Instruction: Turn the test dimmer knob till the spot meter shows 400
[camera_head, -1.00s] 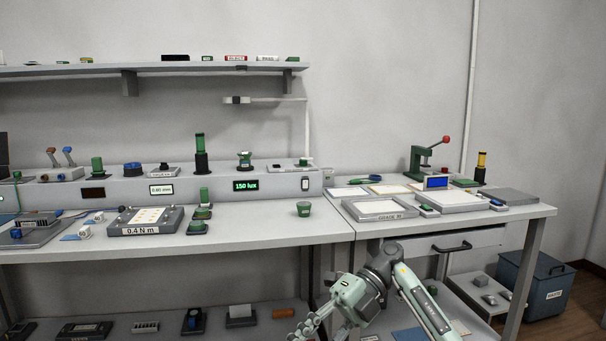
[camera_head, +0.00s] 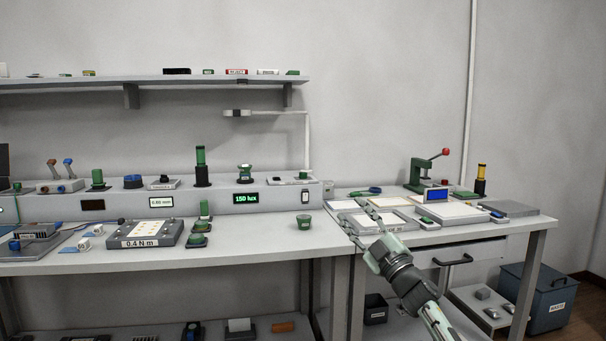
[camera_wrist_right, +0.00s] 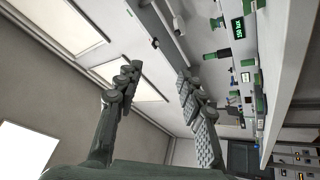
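The spot meter display (camera_head: 259,198) on the front of the grey bench console reads 150 lux in green; it also shows rotated in the right wrist view (camera_wrist_right: 238,28). Above it on the console stands a small round part with a green collar (camera_head: 245,174). A round blue knob (camera_head: 133,181) sits farther left. I cannot tell which is the test dimmer knob. My right gripper (camera_head: 356,217) is over the front left of the right-hand table, right of the console and clear of it. In the right wrist view its fingers (camera_wrist_right: 158,78) are apart and empty. My left gripper is out of view.
A green cup (camera_head: 304,222) stands near the bench's right end. A lamp arm (camera_head: 265,113) rises behind the console. Flat trays (camera_head: 381,219) and a green press (camera_head: 422,171) occupy the right-hand table. A shelf (camera_head: 150,80) runs above the bench.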

